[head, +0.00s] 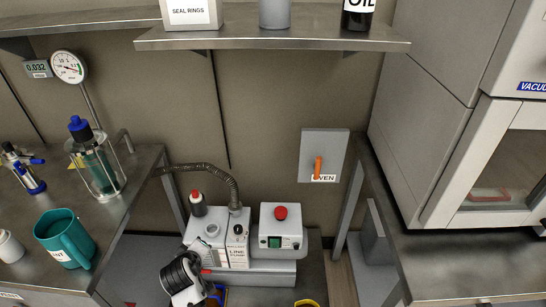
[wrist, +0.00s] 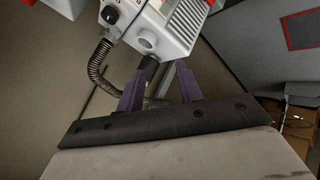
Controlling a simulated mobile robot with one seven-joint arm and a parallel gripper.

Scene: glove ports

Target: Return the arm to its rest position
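My gripper (wrist: 160,90) shows in the wrist view, its two purple fingers spread apart with a gap between them. I see nothing held. A white pump unit with a dark cylindrical part lies beyond the fingertips, apart from them as far as I can tell. In the head view, the white and black end of my arm (head: 184,279) is at the bottom, left of centre, in front of the pump (head: 222,250). The fingers are not clear in that view.
A ribbed hose (head: 215,169) rises from the pump. A grey control box (head: 280,229) with a red button stands beside it. A teal mug (head: 66,238) and a caged bottle (head: 97,160) stand on the left bench. A vacuum oven (head: 490,150) is at right; a shelf (head: 270,40) spans above.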

